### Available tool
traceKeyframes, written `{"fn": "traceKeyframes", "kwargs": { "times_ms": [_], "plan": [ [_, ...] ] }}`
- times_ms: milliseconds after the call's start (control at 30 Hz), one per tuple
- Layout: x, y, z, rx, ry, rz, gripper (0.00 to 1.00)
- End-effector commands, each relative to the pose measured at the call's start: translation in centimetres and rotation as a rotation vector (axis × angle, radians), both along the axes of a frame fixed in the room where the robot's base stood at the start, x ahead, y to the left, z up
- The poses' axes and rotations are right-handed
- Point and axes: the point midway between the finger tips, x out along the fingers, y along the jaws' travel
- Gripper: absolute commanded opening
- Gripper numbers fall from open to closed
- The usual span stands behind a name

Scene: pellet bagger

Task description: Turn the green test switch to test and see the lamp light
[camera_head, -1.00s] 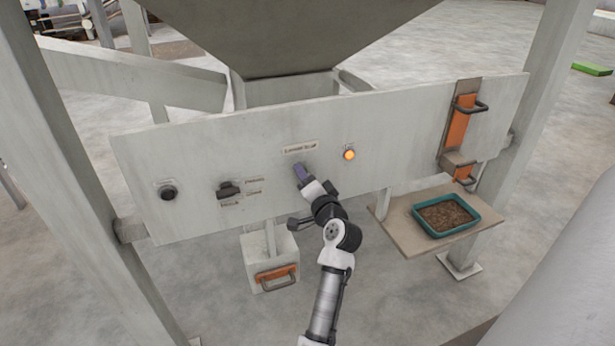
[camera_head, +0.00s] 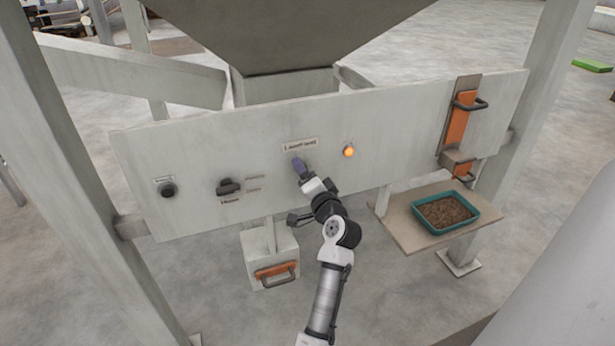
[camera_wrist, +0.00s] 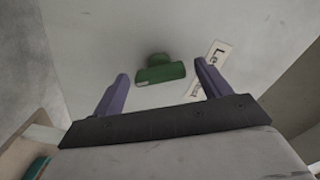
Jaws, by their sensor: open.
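The green test switch (camera_wrist: 160,70) shows in the wrist view as a short green bar on a round knob on the panel. My gripper (camera_wrist: 160,88) is open, with one purple finger on each side of the switch and a gap to both. In the head view my gripper (camera_head: 299,165) is in front of the panel below a label plate (camera_head: 300,145) and hides the switch. A label plate (camera_wrist: 210,68) also shows beside the right finger in the wrist view. The lamp (camera_head: 349,151) to the right of my gripper glows orange.
The pale panel (camera_head: 400,140) carries a round black knob (camera_head: 168,190) and a black selector (camera_head: 228,187) at left, and an orange handled part (camera_head: 459,125) at right. A shelf (camera_head: 400,228) holds a teal tray (camera_head: 437,231) of brown pellets.

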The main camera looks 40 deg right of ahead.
Motion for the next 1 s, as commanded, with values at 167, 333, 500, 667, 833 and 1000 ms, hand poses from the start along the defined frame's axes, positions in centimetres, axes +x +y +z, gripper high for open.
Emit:
{"fn": "traceKeyframes", "kwargs": {
  "times_ms": [167,333,500,667,833,1000],
  "plan": [
    [-0.7,0.2,-0.1,-0.001,0.000,-0.001,0.76],
    [-3.6,1.0,-0.4,-0.001,0.000,-0.002,0.76],
    [-7.5,2.1,-0.4,-0.002,0.000,-0.004,0.76],
    [-10.6,3.0,-0.3,-0.002,0.000,-0.002,0.76],
    [-12.7,3.6,-0.1,0.000,0.000,-0.001,0.76],
    [-13.3,3.8,0.0,0.000,0.000,0.000,0.76]
  ]
}}
